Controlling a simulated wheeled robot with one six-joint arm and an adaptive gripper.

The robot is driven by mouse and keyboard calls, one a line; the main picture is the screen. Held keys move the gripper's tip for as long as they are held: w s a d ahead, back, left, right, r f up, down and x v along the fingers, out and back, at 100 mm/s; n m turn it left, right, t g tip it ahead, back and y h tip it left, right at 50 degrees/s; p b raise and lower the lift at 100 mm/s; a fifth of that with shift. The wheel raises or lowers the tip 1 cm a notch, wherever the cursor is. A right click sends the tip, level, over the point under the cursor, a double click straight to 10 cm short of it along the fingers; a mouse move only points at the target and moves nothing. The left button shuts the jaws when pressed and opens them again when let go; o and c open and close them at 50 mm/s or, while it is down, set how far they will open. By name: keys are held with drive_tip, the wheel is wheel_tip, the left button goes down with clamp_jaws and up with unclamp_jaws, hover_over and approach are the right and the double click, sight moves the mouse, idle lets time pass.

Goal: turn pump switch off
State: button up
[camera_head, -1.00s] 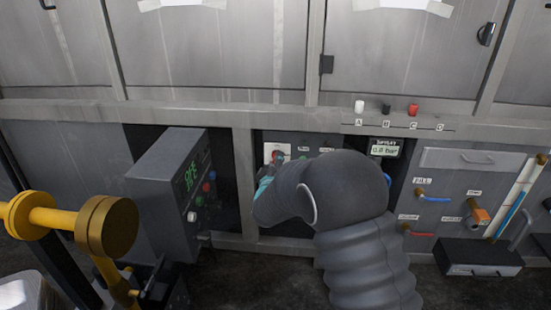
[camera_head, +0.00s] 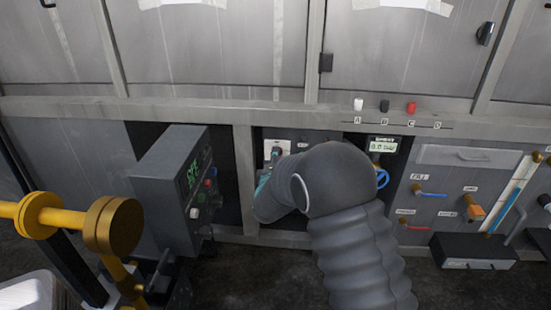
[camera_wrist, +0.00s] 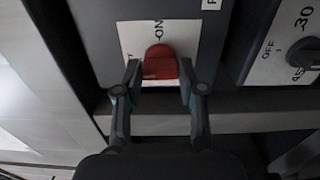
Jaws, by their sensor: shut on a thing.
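The pump switch is a red knob (camera_wrist: 161,63) on a white plate (camera_wrist: 190,35) marked "ON", in the wrist view. Another label beside the knob is mostly hidden by a finger. My gripper (camera_wrist: 160,78) has one finger on each side of the knob and is shut on it. In the head view, the white plate (camera_head: 268,146) shows at the panel, with my gripper (camera_head: 275,160) in front of it. My arm hides much of the panel there, and the red knob cannot be made out.
A small display (camera_head: 383,146) reads about 0.0, with a blue wheel (camera_head: 382,178) below it. A grey control box (camera_head: 172,190) stands left of my gripper. A dark dial (camera_wrist: 302,52) marked "OFF" and "30" is at the right. Yellow pipework (camera_head: 75,222) is at the left.

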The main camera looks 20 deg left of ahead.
drive_tip(key=o, duration=1.1)
drive_tip(key=shift+a, duration=0.1)
drive_tip(key=shift+o, duration=0.2)
drive_tip(key=shift+s, duration=0.1)
drive_tip(key=v, duration=1.2)
